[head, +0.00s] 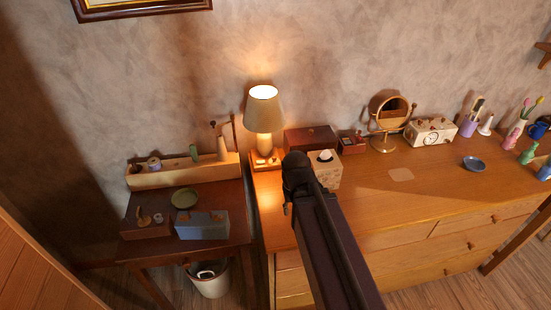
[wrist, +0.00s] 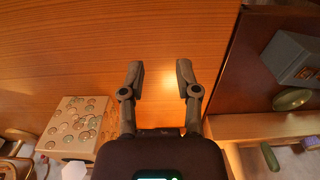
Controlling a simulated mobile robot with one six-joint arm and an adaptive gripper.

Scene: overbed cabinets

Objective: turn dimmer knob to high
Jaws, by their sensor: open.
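The lit table lamp (head: 264,112) stands at the left end of the wooden dresser. Its wooden base block (head: 262,162) has small pale details on it, too small to tell which is the dimmer knob or how it is set. My gripper shows in the wrist view (wrist: 157,78) with its two fingers apart and nothing between them. It hangs over bare dresser top near the left edge. In the head view my dark arm reaches to just right of the lamp base and hides most of the gripper. No knob shows in the wrist view.
A patterned tissue box (head: 326,170) stands right beside my arm, also in the wrist view (wrist: 78,127). A dark wooden box (head: 310,139) is behind it. A lower side table (head: 233,215) with a blue-grey box (head: 202,226) is left. The dresser's middle is mostly clear.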

